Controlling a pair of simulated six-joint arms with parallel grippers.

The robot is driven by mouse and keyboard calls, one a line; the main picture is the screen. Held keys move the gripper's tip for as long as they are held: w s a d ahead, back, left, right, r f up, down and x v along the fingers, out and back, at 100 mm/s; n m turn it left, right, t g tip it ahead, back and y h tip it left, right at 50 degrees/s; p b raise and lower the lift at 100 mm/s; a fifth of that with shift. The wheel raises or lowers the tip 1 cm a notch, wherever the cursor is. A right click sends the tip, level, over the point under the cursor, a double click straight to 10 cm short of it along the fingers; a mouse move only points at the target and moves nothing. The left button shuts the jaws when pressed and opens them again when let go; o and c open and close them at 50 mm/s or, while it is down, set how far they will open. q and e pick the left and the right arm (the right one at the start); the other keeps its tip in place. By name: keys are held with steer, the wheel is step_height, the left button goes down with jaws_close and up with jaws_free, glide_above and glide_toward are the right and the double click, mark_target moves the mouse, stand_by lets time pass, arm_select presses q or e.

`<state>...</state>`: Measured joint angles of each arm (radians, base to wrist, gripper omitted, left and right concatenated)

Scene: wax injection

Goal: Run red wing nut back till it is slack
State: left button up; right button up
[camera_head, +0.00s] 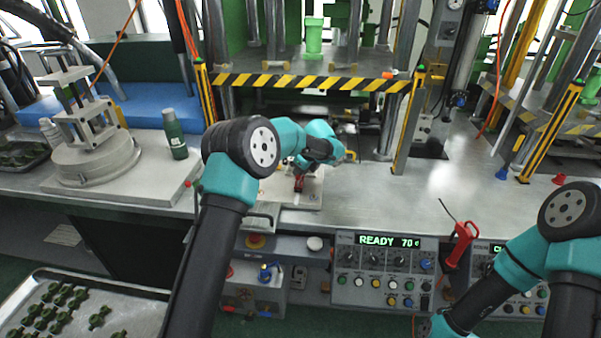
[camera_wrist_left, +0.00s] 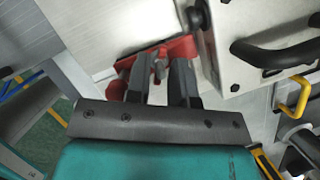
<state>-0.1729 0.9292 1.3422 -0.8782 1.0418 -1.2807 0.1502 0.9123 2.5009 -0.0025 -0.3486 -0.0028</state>
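The red wing nut (camera_head: 299,184) sits at the plate on the bench, below the press, and is partly covered by my left gripper. In the left wrist view the red wing nut (camera_wrist_left: 180,48) lies at the fingertips, its red parts showing between and outside the fingers. My left gripper (camera_head: 303,172) reaches down to it. In the left wrist view the two grey fingers of the gripper (camera_wrist_left: 157,70) stand apart with red between them; whether they press on it is not clear.
A metal block with a black handle (camera_wrist_left: 275,55) stands close right of the fingers. A yellow-black striped bar (camera_head: 310,82) crosses above the work area. A green bottle (camera_head: 174,135) stands left. The control panel reads READY 70 (camera_head: 388,241). The bench right of the plate is clear.

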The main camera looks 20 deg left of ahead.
arm_select(q)
steer(key=shift+a+f, duration=0.1)
steer(key=shift+f, duration=0.25)
steer(key=shift+c, duration=0.3)
jaws_close()
steer(key=shift+w+n, duration=0.1)
steer(key=shift+n, duration=0.3)
steer(key=n+g, duration=0.2)
steer(key=n, duration=0.2)
steer(key=shift+w, duration=0.1)
steer(key=n+g, duration=0.1)
steer(key=n, duration=0.2)
steer(key=n+g, duration=0.1)
steer(key=n, duration=0.2)
steer(key=shift+r, duration=0.1)
